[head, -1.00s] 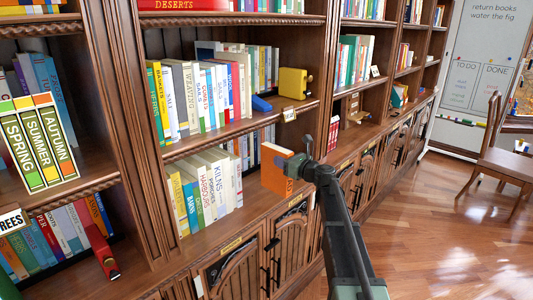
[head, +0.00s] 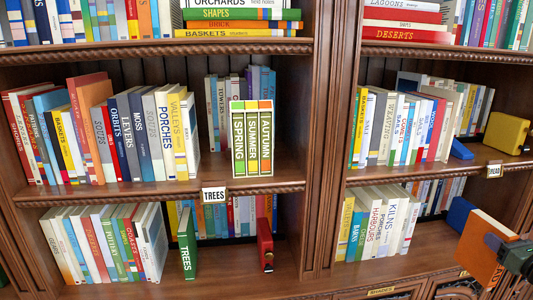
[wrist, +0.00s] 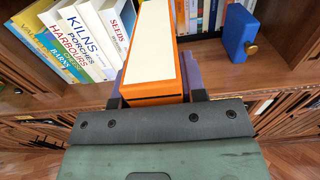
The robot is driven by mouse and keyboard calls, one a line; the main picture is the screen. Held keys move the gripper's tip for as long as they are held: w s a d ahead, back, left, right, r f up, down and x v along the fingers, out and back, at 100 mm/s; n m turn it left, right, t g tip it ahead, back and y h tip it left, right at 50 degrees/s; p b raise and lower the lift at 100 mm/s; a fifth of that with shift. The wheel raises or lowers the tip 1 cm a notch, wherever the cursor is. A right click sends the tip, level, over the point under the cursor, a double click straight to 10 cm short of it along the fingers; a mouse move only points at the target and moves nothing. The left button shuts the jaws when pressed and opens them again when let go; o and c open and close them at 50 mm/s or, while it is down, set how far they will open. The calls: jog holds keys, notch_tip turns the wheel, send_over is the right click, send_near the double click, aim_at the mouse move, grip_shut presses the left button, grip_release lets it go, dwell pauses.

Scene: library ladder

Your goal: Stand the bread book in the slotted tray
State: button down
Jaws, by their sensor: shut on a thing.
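My gripper (head: 512,258) is at the right edge of the head view, shut on an orange book (head: 478,262) with pale page edges. The book is tilted and held in front of the lower right shelf. In the wrist view the orange book (wrist: 151,88) stands out between my fingers (wrist: 157,98), its pale page edge facing the camera. I cannot make out a slotted tray in either current view.
A blue bookend (wrist: 238,32) with a brass knob stands near the held book. Leaning books including KILNS (head: 397,225) are left of it. A yellow bookend (head: 505,133) is on the shelf above. A red bookend (head: 265,245) and the TREES book (head: 187,243) stand further left.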

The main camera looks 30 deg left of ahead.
jog(key=f+b+v, duration=0.1)
jog(key=v, duration=1.4)
